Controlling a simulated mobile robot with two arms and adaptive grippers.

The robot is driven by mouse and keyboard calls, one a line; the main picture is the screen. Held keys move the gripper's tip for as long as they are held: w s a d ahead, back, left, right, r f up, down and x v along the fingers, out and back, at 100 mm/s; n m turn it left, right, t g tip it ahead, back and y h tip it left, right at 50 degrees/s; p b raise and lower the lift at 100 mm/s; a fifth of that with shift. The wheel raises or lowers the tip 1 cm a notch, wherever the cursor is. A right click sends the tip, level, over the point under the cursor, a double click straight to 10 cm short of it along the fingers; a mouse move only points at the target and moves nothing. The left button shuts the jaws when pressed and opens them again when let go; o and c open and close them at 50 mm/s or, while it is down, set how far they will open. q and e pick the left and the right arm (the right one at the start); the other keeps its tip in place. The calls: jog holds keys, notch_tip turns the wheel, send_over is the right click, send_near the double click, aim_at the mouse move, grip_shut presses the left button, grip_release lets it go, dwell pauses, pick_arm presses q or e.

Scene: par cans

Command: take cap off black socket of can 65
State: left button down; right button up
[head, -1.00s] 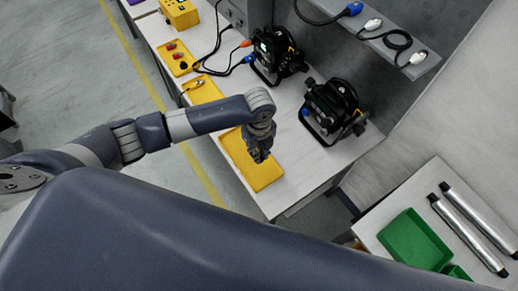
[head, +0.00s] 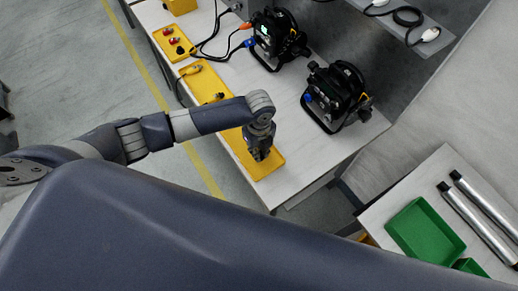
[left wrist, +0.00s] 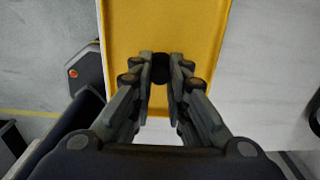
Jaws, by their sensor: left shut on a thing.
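My left gripper (head: 259,153) is shut on a small dark cap (left wrist: 160,68), which shows between the fingertips in the left wrist view. The gripper is over the near end of a yellow tray (head: 263,172); the tray also fills the top middle of the left wrist view (left wrist: 185,30). I cannot tell how high the cap is above the tray. Two black par cans stand on the white table: one farther back (head: 278,38) and one nearer (head: 337,95), right of the gripper. Their numbers are not readable. My right gripper is not in view.
A yellow box with buttons (head: 174,43) and cables lie at the table's far left. A grey shelf (head: 432,52) with cables is at the upper right. A green tray (head: 425,230) and silver tubes (head: 478,222) are on a separate lower-right table.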

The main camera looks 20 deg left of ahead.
pick_arm(q)
jog(key=c, duration=1.5)
grip_release()
jog(key=shift+o, duration=0.2)
jog(key=shift+r, duration=0.15)
notch_tip(320, 180, up, 12)
